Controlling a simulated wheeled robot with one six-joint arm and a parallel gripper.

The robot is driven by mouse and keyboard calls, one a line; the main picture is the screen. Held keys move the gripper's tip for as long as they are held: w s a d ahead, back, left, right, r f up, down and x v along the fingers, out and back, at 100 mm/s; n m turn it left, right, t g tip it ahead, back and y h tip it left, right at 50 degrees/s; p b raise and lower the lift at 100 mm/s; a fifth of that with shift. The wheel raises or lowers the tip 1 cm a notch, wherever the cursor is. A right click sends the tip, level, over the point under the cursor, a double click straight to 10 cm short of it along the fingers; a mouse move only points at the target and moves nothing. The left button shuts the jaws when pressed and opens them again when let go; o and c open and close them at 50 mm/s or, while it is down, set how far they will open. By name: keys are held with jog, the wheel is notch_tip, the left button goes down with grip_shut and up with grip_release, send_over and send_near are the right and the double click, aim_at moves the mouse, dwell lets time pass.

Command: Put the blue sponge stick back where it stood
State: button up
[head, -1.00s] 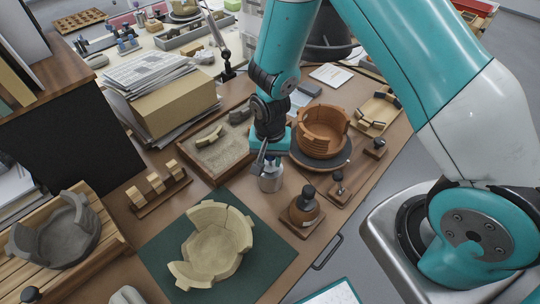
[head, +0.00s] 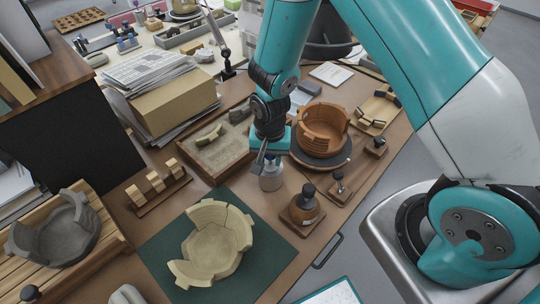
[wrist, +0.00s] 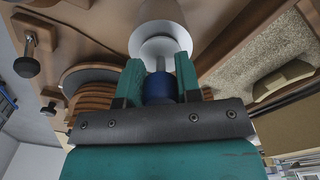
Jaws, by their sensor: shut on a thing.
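My gripper (wrist: 159,85) is shut on the blue sponge stick (wrist: 160,90), whose blue part shows between the two teal fingers in the wrist view. A thin pale stem runs from it toward the mouth of a pale grey jar (wrist: 160,22). How deep the stem sits in the jar is hard to tell. In the head view my gripper (head: 266,158) points down just above the jar (head: 271,179), which stands on the brown table. The stick is mostly hidden there by the gripper.
An orange-brown ringed pot (head: 323,128) on a dark turntable stands close right of my gripper. A sand tray (head: 215,172) is close on the left. A dark-knobbed tool on a wooden base (head: 303,207) is in front right. A pale broken bowl (head: 213,243) sits on a green mat.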

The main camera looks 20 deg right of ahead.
dwell(0.3)
jog(key=o, duration=0.8)
notch_tip(320, 180, up, 17)
jog(key=b, duration=0.1)
jog(key=shift+r, duration=0.15)
jog(key=s+a+r+n+y, duration=0.2)
jog(key=s+r+n, duration=0.3)
jog(key=s, duration=0.4)
jog(key=s+a+r+n+y, duration=0.2)
jog(key=s+r+n, duration=0.4)
jog(key=s+n, duration=0.2)
jog(key=shift+s+a+r, duration=0.25)
jog(key=shift+s, duration=0.65)
